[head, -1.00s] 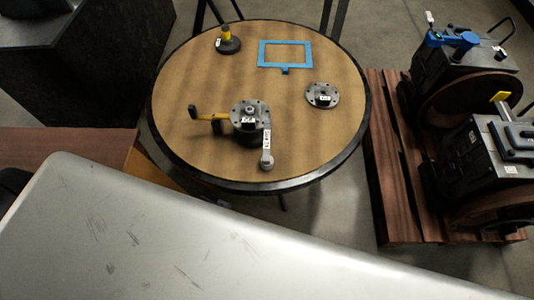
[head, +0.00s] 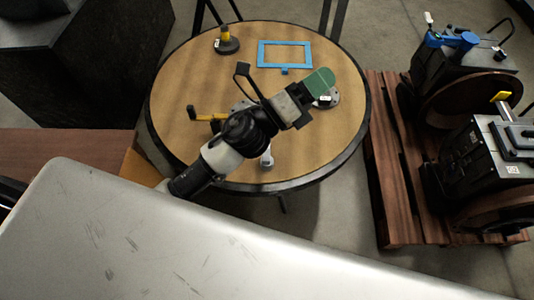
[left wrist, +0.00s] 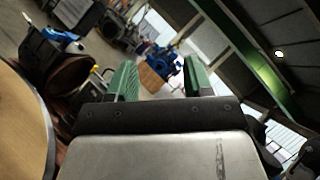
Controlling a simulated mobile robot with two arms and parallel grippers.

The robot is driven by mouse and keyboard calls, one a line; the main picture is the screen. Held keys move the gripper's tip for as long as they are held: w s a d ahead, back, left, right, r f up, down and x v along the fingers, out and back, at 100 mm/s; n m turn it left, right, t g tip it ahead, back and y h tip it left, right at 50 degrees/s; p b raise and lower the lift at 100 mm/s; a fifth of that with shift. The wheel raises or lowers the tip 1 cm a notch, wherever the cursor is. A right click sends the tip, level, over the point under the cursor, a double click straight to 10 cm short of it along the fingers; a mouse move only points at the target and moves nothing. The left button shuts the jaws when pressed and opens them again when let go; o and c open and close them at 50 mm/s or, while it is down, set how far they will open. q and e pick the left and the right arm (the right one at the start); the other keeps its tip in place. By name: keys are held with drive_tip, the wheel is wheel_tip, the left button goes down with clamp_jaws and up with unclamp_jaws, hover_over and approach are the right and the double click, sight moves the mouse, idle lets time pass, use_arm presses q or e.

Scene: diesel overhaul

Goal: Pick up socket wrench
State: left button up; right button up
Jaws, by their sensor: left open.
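A silver bar-shaped tool with a white tag, which looks like the socket wrench (head: 267,160), lies on the round table (head: 215,75). Only its near end shows now, as my left arm covers the rest. My left gripper (head: 323,79) is above the table's right side, beyond the wrench and apart from it. In the left wrist view its green fingers (left wrist: 160,84) are spread with nothing between them. My right gripper is not in view.
A flanged part (head: 240,104) is mostly hidden under my arm, beside a yellow-handled tool (head: 203,115). A round flange (head: 331,99) lies partly behind my gripper. A blue frame (head: 262,53) and a yellow-topped stand (head: 227,42) are at the back. Engines rest on a pallet (head: 390,200).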

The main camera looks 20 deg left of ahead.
use_arm(q)
drive_tip(key=s+d+m+g+h, duration=0.45)
drive_tip(key=d+m+g, duration=0.25)
drive_tip(key=m+g, duration=0.8)
drive_tip(key=m+g+y, duration=0.2)
drive_tip(key=m+y, duration=1.8)
approach(267, 154)
drive_tip(key=w, duration=0.5)
drive_tip(key=shift+s+a+f, duration=0.1)
drive_tip(key=shift+a+f, duration=0.15)
drive_tip(key=shift+a, duration=0.3)
wheel_tip(267, 154, down, 4)
drive_tip(key=shift+f+p, duration=0.25)
drive_tip(key=shift+p, duration=0.1)
drive_tip(key=f+p, duration=0.1)
drive_tip(key=f, duration=0.1)
drive_tip(key=s+f+p, duration=0.1)
drive_tip(key=f, duration=0.1)
drive_tip(key=shift+f, duration=0.7)
drive_tip(key=shift+w, duration=0.1)
